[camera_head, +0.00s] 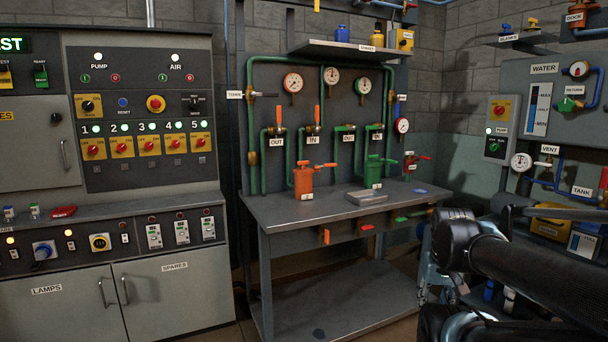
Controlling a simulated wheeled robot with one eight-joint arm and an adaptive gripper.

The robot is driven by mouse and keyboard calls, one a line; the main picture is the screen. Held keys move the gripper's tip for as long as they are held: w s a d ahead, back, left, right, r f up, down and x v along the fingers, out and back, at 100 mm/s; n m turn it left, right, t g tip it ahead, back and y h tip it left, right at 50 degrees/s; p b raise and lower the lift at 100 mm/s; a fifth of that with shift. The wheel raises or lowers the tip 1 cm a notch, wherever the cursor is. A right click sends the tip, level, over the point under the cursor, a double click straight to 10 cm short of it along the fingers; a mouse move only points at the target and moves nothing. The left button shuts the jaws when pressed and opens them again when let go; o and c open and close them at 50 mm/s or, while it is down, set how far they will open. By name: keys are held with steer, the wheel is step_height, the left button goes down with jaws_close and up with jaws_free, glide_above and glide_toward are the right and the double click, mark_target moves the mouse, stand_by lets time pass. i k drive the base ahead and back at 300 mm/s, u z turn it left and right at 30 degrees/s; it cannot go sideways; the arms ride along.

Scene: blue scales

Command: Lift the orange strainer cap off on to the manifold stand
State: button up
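The orange strainer (303,184) stands upright on the grey top of the manifold stand (290,217), left of its middle. Its orange cap (303,170) sits on top of the body, with an orange bar handle sticking out to the right. A similar green strainer (373,175) stands to its right, with a green cap and handle. My black arm fills the lower right, to the right of the stand and well apart from the orange strainer. No gripper fingers can be made out.
A shallow grey tray (384,198) lies on the stand right of the orange strainer; a blue disc (419,190) lies farther right. Green pipes, gauges and upright orange handles rise behind. The front left of the stand top is clear. A control cabinet (150,210) stands at left.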

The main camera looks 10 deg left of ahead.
mark_target(303, 169)
steer(key=k, duration=1.15)
steer(key=u, duration=0.65)
steer(key=i, duration=2.15)
steer(key=z, duration=0.6)
